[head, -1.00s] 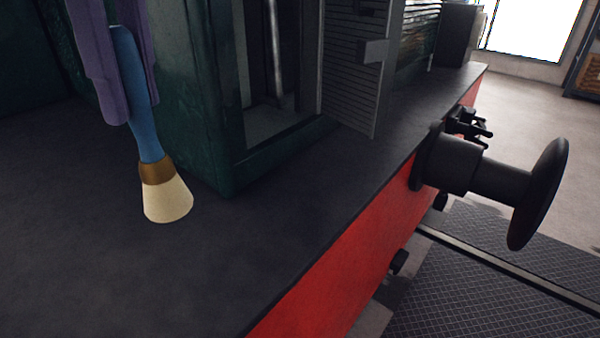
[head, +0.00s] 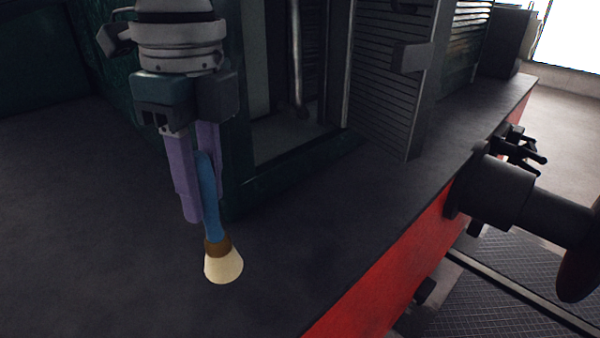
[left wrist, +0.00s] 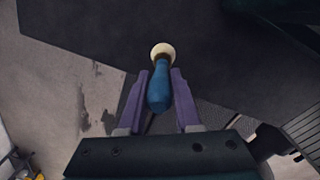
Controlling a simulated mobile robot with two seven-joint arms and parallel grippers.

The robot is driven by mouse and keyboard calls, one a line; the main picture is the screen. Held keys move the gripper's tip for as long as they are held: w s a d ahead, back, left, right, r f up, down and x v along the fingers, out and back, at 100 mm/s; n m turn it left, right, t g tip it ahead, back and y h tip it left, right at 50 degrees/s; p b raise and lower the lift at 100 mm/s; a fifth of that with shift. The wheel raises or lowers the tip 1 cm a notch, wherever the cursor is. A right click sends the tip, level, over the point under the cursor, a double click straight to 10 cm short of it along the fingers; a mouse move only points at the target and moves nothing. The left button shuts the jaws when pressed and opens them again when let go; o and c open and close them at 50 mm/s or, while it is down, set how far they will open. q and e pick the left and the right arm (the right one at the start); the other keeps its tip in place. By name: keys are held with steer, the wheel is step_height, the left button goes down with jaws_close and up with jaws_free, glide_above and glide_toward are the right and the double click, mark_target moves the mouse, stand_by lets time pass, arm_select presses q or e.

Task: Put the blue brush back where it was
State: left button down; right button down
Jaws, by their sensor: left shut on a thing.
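The blue brush (head: 210,205) has a blue handle, a brown ferrule and cream bristles. My left gripper (head: 205,200) points down and is shut on its handle, with the bristles lowest, over the dark deck of the tram (head: 110,240). I cannot tell whether the bristles touch the deck. In the left wrist view the brush (left wrist: 158,88) lies between the two purple fingers of my left gripper (left wrist: 158,95), bristles at the far end. My right gripper is not in view.
A dark green cabinet with an open doorway (head: 305,150) stands behind the brush. Its louvred door (head: 390,75) is swung open to the right. A buffer (head: 520,200) sticks out beyond the red side (head: 390,265). The deck at front left is bare.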

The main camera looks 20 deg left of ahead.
mark_target(213, 223)
arm_select(q)
step_height(213, 223, down, 7)
steer(key=shift+r, duration=0.1)
steer(key=c, duration=0.6)
jaws_free()
